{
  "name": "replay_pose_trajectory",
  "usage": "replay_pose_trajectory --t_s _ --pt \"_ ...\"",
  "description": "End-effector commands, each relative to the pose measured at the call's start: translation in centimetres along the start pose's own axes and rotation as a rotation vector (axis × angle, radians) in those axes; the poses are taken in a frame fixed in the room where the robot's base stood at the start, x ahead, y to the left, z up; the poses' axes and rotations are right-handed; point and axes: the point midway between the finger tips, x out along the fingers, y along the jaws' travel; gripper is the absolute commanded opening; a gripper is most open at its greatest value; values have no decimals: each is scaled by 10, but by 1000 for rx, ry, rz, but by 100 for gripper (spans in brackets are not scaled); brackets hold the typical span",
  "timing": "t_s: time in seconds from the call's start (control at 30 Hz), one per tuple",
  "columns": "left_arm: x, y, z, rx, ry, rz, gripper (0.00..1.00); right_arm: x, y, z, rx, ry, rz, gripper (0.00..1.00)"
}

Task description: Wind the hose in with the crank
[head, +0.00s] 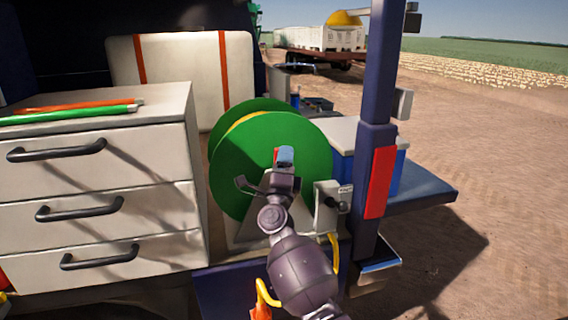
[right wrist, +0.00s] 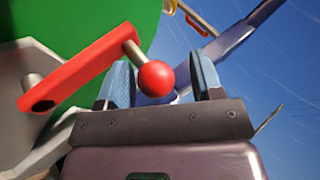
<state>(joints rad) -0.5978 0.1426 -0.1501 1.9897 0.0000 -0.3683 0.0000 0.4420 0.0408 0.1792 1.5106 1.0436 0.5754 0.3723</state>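The green hose reel (head: 310,135) stands beside the drawer cabinet, with a strip of yellow (head: 236,122) showing between its flanges. Yellow hose-like pieces (head: 334,255) hang below it, one near an orange end piece (head: 260,313). The red crank arm (right wrist: 80,68) with its round red knob (right wrist: 156,78) is in front of the green flange in the right wrist view. My right gripper (right wrist: 162,80) is open, with its blue fingers on either side of the knob and a gap at the right finger. In the head view my right gripper (head: 285,157) hides most of the crank. My left gripper is not in view.
A white drawer cabinet (head: 95,190) with dark handles stands at left, with green and orange rods (head: 70,113) on top. A dark blue post (head: 376,150) with a red plate rises right of the reel. A small grey box (head: 328,205) sits between them.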

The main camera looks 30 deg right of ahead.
Motion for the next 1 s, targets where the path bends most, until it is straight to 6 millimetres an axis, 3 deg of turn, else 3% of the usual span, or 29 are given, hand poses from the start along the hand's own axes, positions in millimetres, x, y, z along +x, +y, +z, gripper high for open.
replay_pose_trajectory --t_s 0.67,1.0 --pt "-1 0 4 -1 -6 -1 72 -5 2 0 -2 -2 4 61" --pt "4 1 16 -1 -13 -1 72 -59 4 -1 -1 -1 6 61"
